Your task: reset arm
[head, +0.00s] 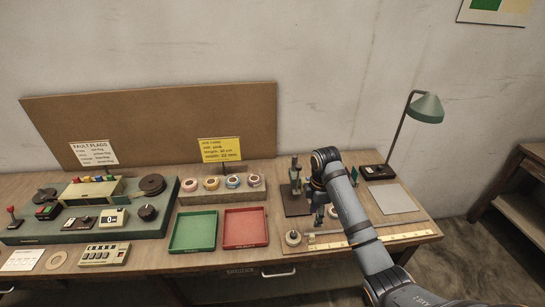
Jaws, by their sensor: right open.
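My right arm (352,210) reaches in from the lower right over the right part of the workbench (420,228). Its wrist bends downward beside a dark stand (295,203) with a green upright part. My right gripper (320,213) points down near the bench top and is partly hidden by the arm. It is open, and nothing shows between its fingers. My left gripper is not in view.
Several tape rolls (211,183) sit in a wooden rack behind a green tray (193,248) and a red tray (245,243). A control panel (150,231) fills the left. A ruler strip (405,236) runs along the front right edge. A lamp (426,108) stands behind a grey pad (393,198).

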